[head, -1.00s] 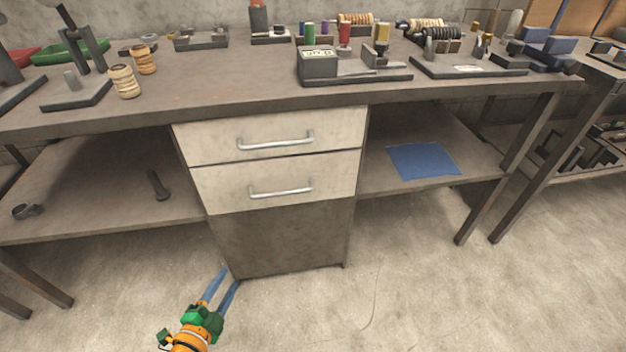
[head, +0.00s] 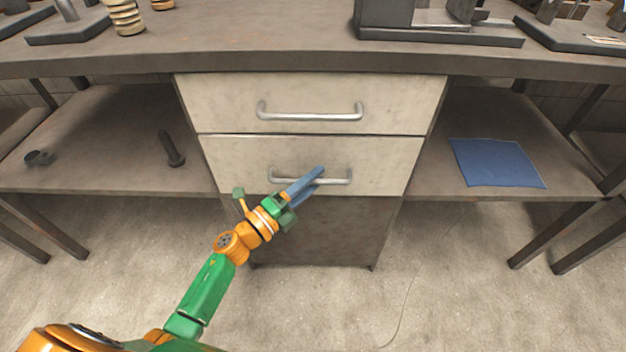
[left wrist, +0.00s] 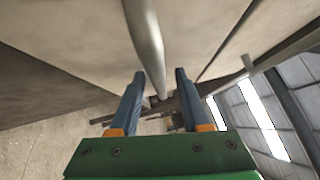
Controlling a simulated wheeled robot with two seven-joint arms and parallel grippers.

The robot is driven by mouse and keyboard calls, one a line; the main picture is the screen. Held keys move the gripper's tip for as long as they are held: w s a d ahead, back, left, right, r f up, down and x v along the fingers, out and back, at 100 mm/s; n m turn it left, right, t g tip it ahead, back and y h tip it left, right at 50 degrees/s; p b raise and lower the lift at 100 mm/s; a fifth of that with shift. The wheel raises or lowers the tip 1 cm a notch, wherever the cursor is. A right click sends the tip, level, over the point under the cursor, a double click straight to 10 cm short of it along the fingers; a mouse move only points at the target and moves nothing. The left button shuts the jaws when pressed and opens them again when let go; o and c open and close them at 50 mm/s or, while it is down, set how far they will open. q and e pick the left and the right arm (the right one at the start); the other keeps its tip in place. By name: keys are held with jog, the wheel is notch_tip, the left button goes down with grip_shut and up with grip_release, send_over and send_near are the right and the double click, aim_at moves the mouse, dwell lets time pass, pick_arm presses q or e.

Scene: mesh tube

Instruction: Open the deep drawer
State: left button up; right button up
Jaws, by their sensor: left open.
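The drawer unit under the bench has two pale drawer fronts. The upper drawer (head: 315,88) and the lower drawer (head: 240,155) both look shut, each with a silver bar handle. My left gripper (head: 318,180) is open at the lower drawer's handle (head: 340,178), its blue fingers overlapping the handle in the head view. In the left wrist view, a handle bar (left wrist: 147,45) runs down to the gap between the open fingers (left wrist: 158,85). I cannot tell whether the fingers touch the bar. My right gripper is not in view.
The dark bench top (head: 300,55) overhangs the drawers and carries fixtures. Side shelves hold a dark bolt-like piece (head: 171,148) and a blue cloth (head: 497,163). A dark panel (head: 330,235) lies below the drawers. The floor in front is clear.

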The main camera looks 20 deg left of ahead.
pick_arm(q)
grip_shut()
dwell(1.4)
